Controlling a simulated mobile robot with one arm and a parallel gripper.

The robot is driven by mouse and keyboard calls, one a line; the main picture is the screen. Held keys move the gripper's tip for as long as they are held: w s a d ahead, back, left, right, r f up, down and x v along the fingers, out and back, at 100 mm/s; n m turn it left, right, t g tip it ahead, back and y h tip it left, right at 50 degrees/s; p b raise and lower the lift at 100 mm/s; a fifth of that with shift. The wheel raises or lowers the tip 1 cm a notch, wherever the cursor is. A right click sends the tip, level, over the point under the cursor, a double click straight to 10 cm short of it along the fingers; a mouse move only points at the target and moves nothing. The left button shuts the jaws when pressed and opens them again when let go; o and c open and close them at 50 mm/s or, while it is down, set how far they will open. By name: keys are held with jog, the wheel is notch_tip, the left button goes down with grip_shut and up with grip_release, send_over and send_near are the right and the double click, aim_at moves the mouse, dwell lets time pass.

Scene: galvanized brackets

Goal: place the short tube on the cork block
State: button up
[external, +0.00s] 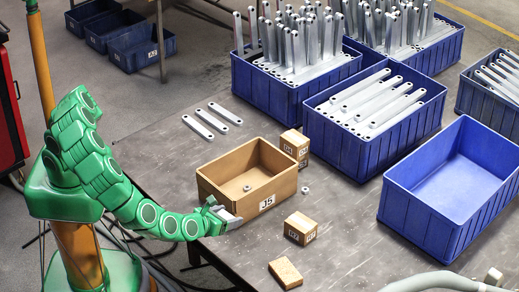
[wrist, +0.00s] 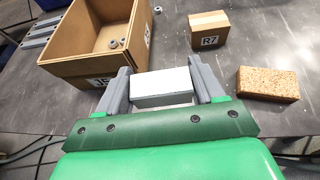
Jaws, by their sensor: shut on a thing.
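My gripper (wrist: 161,80) is shut on a pale grey, straight-sided piece, the short tube (wrist: 163,88), which lies crosswise between the two grey fingers. Its ends are hidden by the fingers, so I cannot see whether it is hollow. In the external view my gripper (external: 226,215) is low at the front of the table, just in front of the cardboard box. The cork block (wrist: 267,83) is a speckled brown slab lying flat to the right of my gripper in the wrist view. In the external view the cork block (external: 285,272) lies near the front table edge, its top bare.
The open cardboard box J5 (external: 222,171) holds small metal rings. A small carton R7 (wrist: 209,31) stands between it and the cork block. Another ring (external: 305,190) lies on the table. Blue bins, one empty (external: 452,190), fill the right. Flat brackets (external: 212,117) lie behind the box.

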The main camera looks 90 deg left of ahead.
jog(key=w+d+r+m+t+h, duration=0.1)
jog(key=w+d+r, duration=0.1)
jog(key=w+d, duration=0.3)
send_over(288, 282)
jog(key=s, duration=0.2)
jog(key=f, duration=0.7)
jog(key=shift+w+a+f, duration=0.1)
jog(key=shift+a, duration=0.25)
jog(key=shift+w+d+f, duration=0.15)
jog(key=shift+w+f, duration=0.35)
jog(key=shift+f, duration=0.1)
jog(key=shift+w+d+f, duration=0.15)
jog(key=shift+w+f, duration=0.3)
jog(key=shift+f, duration=1.65)
jog(key=shift+f, duration=0.1)
jog(key=o, duration=1.1)
jog(key=shift+c, duration=0.2)
jog(key=shift+r, duration=0.2)
